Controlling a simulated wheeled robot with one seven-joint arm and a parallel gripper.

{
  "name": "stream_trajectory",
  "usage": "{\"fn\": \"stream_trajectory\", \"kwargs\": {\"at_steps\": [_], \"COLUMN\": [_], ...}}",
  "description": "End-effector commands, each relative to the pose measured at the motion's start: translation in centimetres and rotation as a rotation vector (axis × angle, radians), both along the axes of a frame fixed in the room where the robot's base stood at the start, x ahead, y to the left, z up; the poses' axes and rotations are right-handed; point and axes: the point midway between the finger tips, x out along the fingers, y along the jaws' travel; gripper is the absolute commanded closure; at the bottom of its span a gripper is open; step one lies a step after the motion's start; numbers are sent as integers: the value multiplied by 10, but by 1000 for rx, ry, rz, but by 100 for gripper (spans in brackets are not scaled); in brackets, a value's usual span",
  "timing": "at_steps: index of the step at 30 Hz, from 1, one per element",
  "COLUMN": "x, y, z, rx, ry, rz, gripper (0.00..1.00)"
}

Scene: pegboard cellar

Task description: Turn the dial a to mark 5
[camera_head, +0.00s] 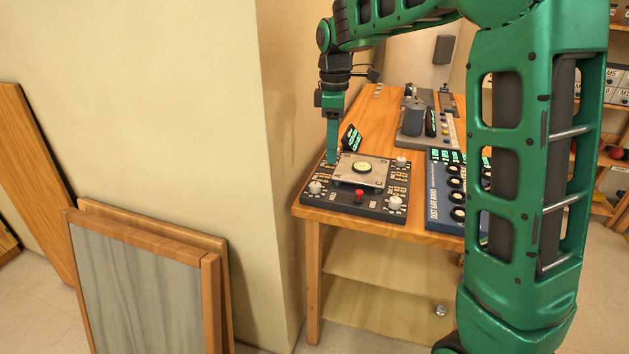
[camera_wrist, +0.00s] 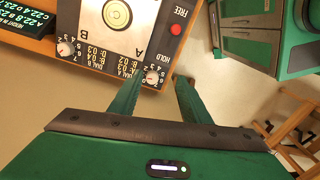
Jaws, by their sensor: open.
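The dark dial panel (camera_head: 345,203) lies on the wooden table. Dial a seems to be the white knob (camera_wrist: 153,77) nearest the letter A in the wrist view; in the head view it appears to be the front-left knob (camera_head: 316,187). Its pointer setting is too small to read. My gripper (camera_wrist: 160,76) is open, its two green fingers apart, with this knob seen between the fingertips. In the head view my gripper (camera_head: 332,160) hangs over the panel's left side, hiding the back-left corner. I cannot tell the fingers' height or whether they touch anything.
A second white knob (camera_wrist: 66,49) sits near the letter B. A red button (camera_wrist: 176,29) is beside HOLD and FREE, and a raised plate with a round gauge (camera_head: 362,169) fills the panel's middle. A blue panel (camera_head: 446,197) lies to the right. A wall corner (camera_head: 275,150) stands left of the table.

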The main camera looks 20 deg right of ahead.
Motion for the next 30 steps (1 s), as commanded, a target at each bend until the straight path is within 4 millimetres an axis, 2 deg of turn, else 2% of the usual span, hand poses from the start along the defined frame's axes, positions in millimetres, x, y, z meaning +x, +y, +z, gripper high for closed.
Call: {"fn": "stream_trajectory", "kwargs": {"at_steps": [1,3,7,11,24,30], "x": [12,22,31,32,30,30], "y": [12,23,33,34,32,32], "z": [-3,-6,-10,-19,-92,-111], "rx": [1,4,6,7,7,6], "ry": [3,4,5,4,6,5], "rz": [62,127,191,199,194,193], "gripper": [57,57,57,57,57,57]}}
